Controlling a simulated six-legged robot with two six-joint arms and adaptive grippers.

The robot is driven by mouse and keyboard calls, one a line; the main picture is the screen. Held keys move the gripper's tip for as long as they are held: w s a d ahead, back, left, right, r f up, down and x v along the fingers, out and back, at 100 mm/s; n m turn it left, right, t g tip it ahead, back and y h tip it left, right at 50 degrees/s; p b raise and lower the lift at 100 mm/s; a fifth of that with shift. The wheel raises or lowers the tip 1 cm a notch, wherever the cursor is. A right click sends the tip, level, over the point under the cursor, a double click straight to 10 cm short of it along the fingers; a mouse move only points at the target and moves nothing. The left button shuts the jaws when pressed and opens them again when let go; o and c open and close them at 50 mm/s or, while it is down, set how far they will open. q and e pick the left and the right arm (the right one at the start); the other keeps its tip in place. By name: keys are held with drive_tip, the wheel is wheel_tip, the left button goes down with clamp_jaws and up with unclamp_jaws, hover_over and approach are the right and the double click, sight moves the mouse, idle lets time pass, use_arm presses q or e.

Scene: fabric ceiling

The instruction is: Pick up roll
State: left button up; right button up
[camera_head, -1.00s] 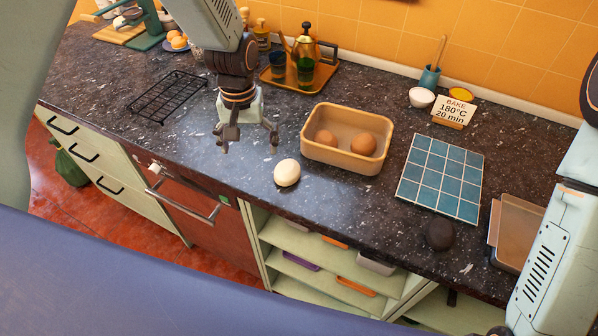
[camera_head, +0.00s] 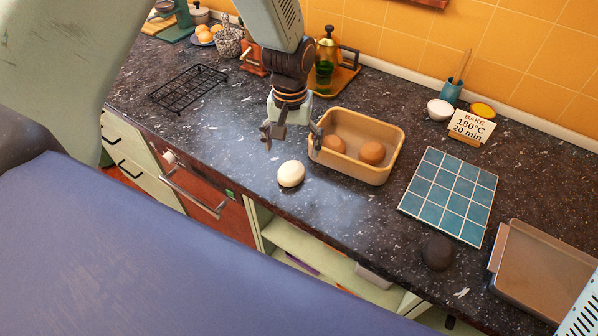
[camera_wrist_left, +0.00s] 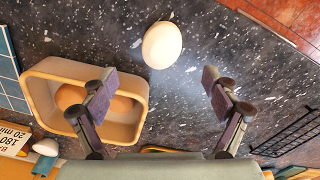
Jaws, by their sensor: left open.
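A pale, uncooked-looking roll (camera_head: 291,174) sits on the dark counter, in front of a tan bin (camera_head: 362,172). Two brown rolls (camera_head: 371,153) lie in the bin, and a dark, burnt-looking roll (camera_head: 437,253) sits further right. My left gripper (camera_head: 291,143) is open and empty, just behind the pale roll in the head view, with one finger overlapping the bin's left edge. In the left wrist view the pale roll (camera_wrist_left: 162,45) lies beyond the open fingertips (camera_wrist_left: 158,84), roughly between them. The bin (camera_wrist_left: 128,133) is partly hidden behind the left-hand finger. My right gripper is not visible.
A blue tiled board (camera_head: 449,195) lies right of the bin, and a metal tray (camera_head: 545,270) is at the far right. A black wire rack (camera_head: 188,88) lies to the left. A sign (camera_head: 471,127) stands behind. The counter's front edge is close to the pale roll.

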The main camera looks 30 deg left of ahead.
sight(291, 167)
use_arm(q)
drive_tip(key=shift+s+a+f, duration=0.15)
drive_tip(key=shift+a+f, duration=0.05)
drive_tip(key=shift+f, duration=0.3)
drive_tip(key=shift+s+a+f, duration=0.1)
drive_tip(key=shift+a+f, duration=0.05)
drive_tip(key=shift+f, duration=0.65)
drive_tip(key=shift+s+d+f+p, duration=0.1)
drive_tip(key=shift+d+f+p, duration=0.1)
drive_tip(key=shift+f+p, duration=0.15)
drive_tip(key=f, duration=0.3)
drive_tip(key=shift+w+d+f, duration=0.1)
drive_tip(key=shift+w+f, duration=0.05)
drive_tip(key=shift+w, duration=0.15)
drive_tip(key=shift+a+f, duration=0.25)
drive_tip(key=shift+f, duration=0.25)
drive_tip(key=shift+s+d+r, duration=0.1)
drive_tip(key=shift+d, duration=0.2)
drive_tip(key=shift+c, duration=1.2)
drive_tip(key=shift+a, duration=0.25)
drive_tip(key=c, duration=0.6)
drive_tip(key=shift+d, duration=0.15)
drive_tip(key=c, duration=0.4)
drive_tip(key=shift+d, duration=0.1)
drive_tip(key=shift+r, duration=0.1)
